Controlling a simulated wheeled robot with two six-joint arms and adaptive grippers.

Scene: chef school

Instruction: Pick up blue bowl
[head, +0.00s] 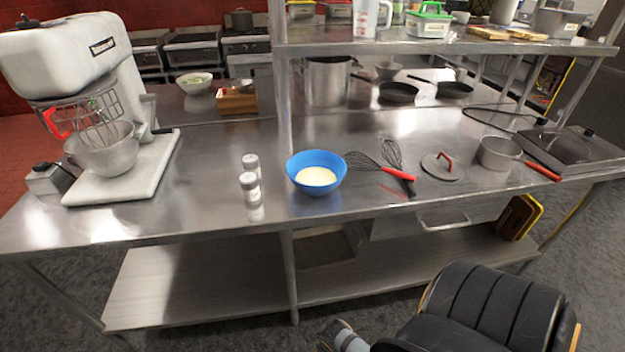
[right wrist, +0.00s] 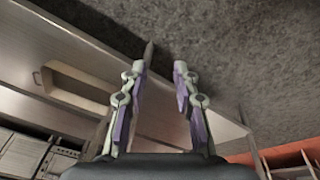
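The blue bowl (head: 302,184) stands upright near the front edge of the steel table and holds a pale, cream-coloured content. My right gripper (right wrist: 164,62) shows in the right wrist view with its two fingers apart and nothing between them. That view shows a drawer handle and grey floor beyond the fingers, and no bowl. In the head view my right arm is at the bottom right, below and in front of the table, apart from the bowl. My left gripper is in neither view.
A stand mixer (head: 75,62) occupies the left end. An upper shelf (head: 400,46) spans the back right.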

